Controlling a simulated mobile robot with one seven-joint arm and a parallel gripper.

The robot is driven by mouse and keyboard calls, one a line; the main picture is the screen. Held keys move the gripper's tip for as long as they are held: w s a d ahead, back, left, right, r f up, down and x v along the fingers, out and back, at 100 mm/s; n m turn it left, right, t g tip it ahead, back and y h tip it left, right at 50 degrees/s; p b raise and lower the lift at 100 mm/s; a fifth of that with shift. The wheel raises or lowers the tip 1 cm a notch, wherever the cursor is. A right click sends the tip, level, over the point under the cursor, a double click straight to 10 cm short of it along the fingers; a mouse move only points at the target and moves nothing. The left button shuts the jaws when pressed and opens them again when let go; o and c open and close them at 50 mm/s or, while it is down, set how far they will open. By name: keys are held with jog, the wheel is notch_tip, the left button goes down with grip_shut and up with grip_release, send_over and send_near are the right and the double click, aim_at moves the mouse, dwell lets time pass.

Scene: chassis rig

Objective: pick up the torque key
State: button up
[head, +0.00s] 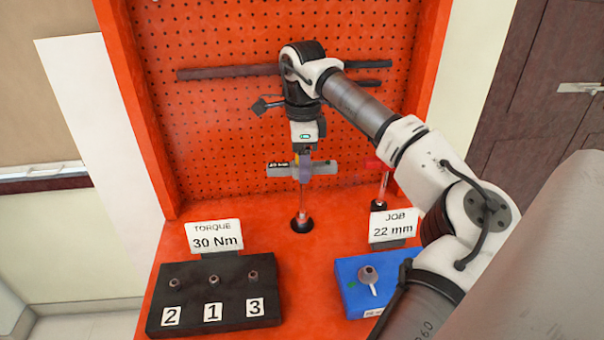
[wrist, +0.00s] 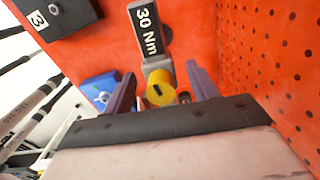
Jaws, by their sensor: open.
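The torque key, a grey T-shaped tool, stands upright in the head view, its grey handle (head: 322,168) on a thin shaft in a round black base. In the wrist view its black label reads 30 Nm, and a yellow round part (wrist: 159,90) faces the camera. My gripper (head: 304,165) is over the handle from above. In the wrist view my gripper (wrist: 163,84) is open, with one purple finger on each side of the yellow part. I cannot tell whether either finger touches it.
A similar red-handled tool (head: 381,168) stands to the right. A black block (head: 215,312) with numbered sockets and a 30 Nm torque card (head: 214,236) is front left. A blue block (head: 348,292) and a 22 mm job card (head: 394,226) are right. A red pegboard (head: 215,130) rises behind.

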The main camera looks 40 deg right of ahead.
notch_tip(320, 180, down, 3)
jog(key=shift+f, duration=0.15)
jog(key=shift+w, duration=0.1)
jog(key=c, duration=1.3)
jog(key=shift+o, duration=0.2)
notch_tip(320, 180, up, 20)
jog(key=p, duration=1.5)
jog(key=shift+r, duration=1.55)
